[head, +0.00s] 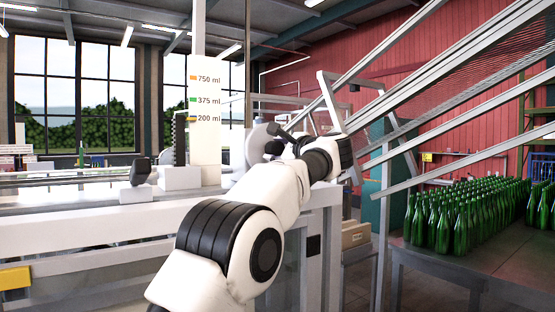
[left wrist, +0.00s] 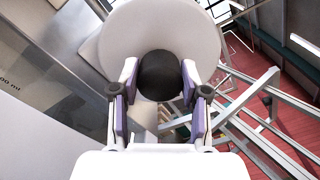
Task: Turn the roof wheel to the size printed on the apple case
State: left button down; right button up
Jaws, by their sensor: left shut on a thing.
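The roof wheel (head: 251,148) is a pale grey disc on the machine's top, partly hidden by my left arm. In the left wrist view the wheel (left wrist: 120,38) fills the top, with a black knob (left wrist: 159,75) at its middle. My left gripper (head: 273,146) is at the wheel; in the left wrist view its fingers (left wrist: 160,98) are shut on the knob from both sides. A white size plate (head: 204,145) reads 750 ml, 375 ml and 200 ml. A brown box (head: 355,235), perhaps the apple case, stands below right; its print is too small to read.
Grey sloping rails (head: 440,75) cross the right side close to my arm. Many green bottles (head: 460,215) stand on a dark table at the right. A black knob (head: 141,171) on a white block sits left of the size plate.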

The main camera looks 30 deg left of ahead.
pick_arm(q)
jog(key=shift+n, duration=0.4)
jog(key=shift+a+r, duration=0.1)
jog(key=shift+r, duration=0.15)
pick_arm(e)
jog(key=shift+f, duration=0.4)
pick_arm(q)
jog(key=c, duration=0.8)
grip_release()
jog(key=shift+o, duration=1.1)
jog(key=shift+a+f, duration=0.1)
jog(key=shift+a, duration=0.05)
jog(key=shift+w+a+f, duration=0.15)
jog(key=shift+w+f, duration=0.05)
jog(key=v, duration=1.2)
pick_arm(e)
jog(key=shift+w+a, duration=0.1)
pick_arm(q)
jog(key=shift+f, duration=0.1)
